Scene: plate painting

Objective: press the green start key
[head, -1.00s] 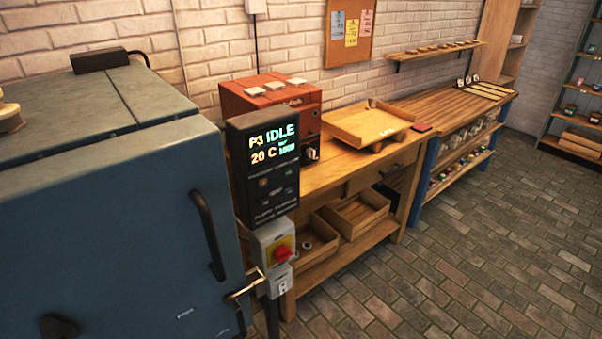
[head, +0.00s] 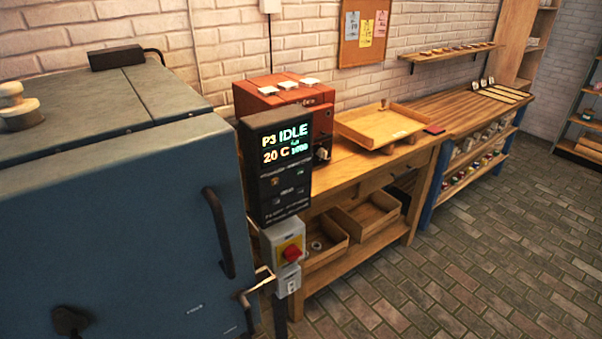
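A black control panel (head: 276,166) stands at the right front corner of the blue kiln (head: 120,220). Its lit display (head: 285,146) reads P3, IDLE and 20 C, with smaller green digits at the right. Below the display are small dark keys (head: 284,189); I cannot make out a green start key among them. Under the panel is a grey and yellow box with a red rotary switch (head: 291,253). Neither of my grippers shows in the head view.
A kiln door handle (head: 218,232) and a metal latch (head: 257,284) stick out near the panel. A wooden workbench (head: 345,178) with a red box (head: 284,95) and a wooden tray (head: 381,126) stands behind. The brick floor (head: 470,250) at the right is clear.

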